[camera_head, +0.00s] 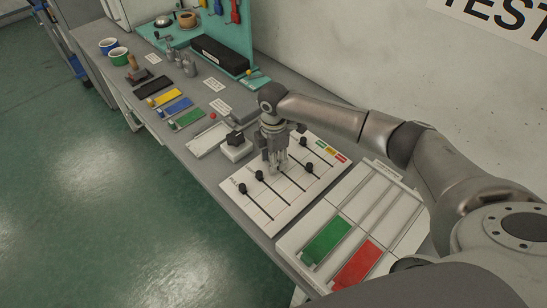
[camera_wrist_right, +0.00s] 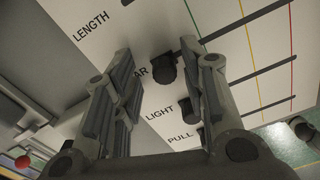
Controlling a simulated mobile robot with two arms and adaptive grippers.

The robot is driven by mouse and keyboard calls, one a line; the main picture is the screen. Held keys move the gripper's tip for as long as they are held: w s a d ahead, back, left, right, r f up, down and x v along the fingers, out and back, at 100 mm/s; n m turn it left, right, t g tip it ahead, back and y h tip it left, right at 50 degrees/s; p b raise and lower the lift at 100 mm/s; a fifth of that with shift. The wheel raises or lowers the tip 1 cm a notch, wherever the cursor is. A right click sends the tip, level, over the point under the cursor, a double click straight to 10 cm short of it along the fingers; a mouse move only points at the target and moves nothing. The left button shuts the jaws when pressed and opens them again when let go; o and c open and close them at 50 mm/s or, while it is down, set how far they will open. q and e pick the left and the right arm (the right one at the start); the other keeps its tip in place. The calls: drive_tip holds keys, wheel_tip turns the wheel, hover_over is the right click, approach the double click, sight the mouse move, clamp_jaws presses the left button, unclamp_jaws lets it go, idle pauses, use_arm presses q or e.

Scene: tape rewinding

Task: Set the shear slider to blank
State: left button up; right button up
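A white slider panel (camera_head: 262,207) with black knobs on dark slots lies on the bench in the head view. Its printed labels LENGTH, one ending in "AR", LIGHT and PULL show in the right wrist view. My right gripper (camera_head: 276,168) hangs over the panel, pointing down. In the right wrist view my right gripper (camera_wrist_right: 165,100) is open, with a black knob (camera_wrist_right: 163,70) between its fingers, beside the "AR" label. The fingers are apart, and I cannot tell whether they touch the knob. The gripper hides this knob in the head view. My left gripper is not in view.
A tray with a green block (camera_head: 326,241) and a red block (camera_head: 358,265) stands right of the panel. A white box with a black knob (camera_head: 235,138) is close at its left. Other panel knobs (camera_head: 242,188) stand nearby. The wall is behind.

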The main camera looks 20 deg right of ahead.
wheel_tip(320, 180, up, 12)
idle(0.5)
drive_tip(key=shift+f, duration=0.1)
